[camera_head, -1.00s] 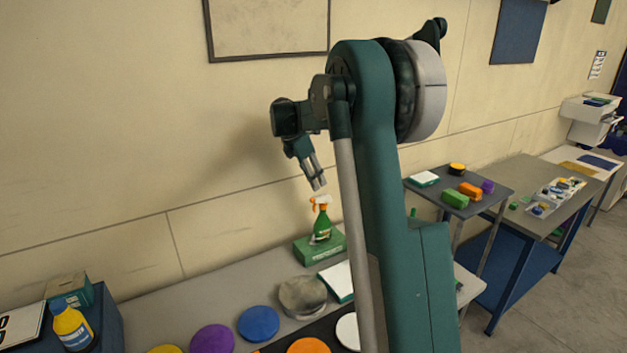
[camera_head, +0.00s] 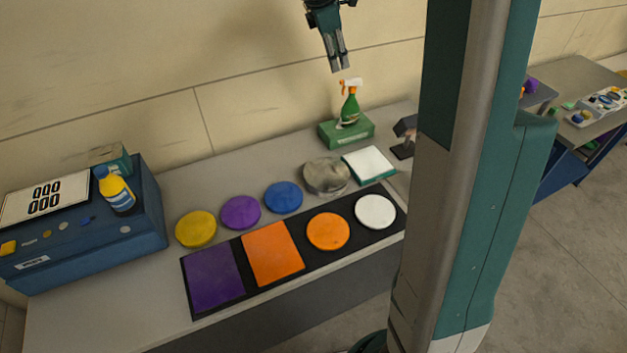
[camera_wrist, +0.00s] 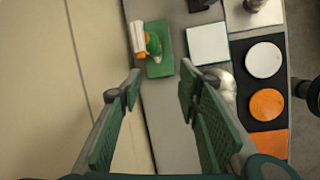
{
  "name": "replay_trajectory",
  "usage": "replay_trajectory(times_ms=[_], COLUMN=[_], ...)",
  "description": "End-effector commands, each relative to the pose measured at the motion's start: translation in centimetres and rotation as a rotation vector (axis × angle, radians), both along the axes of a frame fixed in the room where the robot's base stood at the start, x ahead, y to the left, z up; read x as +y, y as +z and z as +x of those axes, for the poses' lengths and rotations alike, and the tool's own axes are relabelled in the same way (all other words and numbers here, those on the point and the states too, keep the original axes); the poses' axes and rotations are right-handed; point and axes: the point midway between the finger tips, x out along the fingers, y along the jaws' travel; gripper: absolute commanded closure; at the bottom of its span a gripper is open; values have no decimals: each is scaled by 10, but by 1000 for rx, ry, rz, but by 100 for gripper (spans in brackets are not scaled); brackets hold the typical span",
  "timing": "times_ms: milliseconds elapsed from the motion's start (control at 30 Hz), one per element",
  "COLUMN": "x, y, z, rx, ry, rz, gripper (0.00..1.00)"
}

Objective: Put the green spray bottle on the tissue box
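The green spray bottle (camera_head: 349,106) with an orange and white trigger head stands upright on the green tissue box (camera_head: 335,134), near the wall at the back of the bench. In the wrist view the bottle (camera_wrist: 153,44) is seen from above on the tissue box (camera_wrist: 161,68), ahead of the fingers. My gripper (camera_head: 341,69) hangs above the bottle, clear of it. Its two fingers stand apart with nothing between them in the wrist view (camera_wrist: 158,85).
A white-topped green box (camera_head: 369,166) and a grey round disc (camera_head: 326,175) lie in front of the tissue box. Coloured discs and a black mat (camera_head: 317,257) fill the front. A blue case (camera_head: 147,215) with a yellow bottle (camera_head: 116,191) stands left.

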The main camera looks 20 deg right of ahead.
Motion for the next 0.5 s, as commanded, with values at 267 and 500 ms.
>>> replay_trajectory(times_ms=[267, 500], x=[43, 78], y=[21, 31], z=[-46, -87], rx=[-115, -208], ry=[-124, -236], rz=[52, 107], gripper=[66, 66])
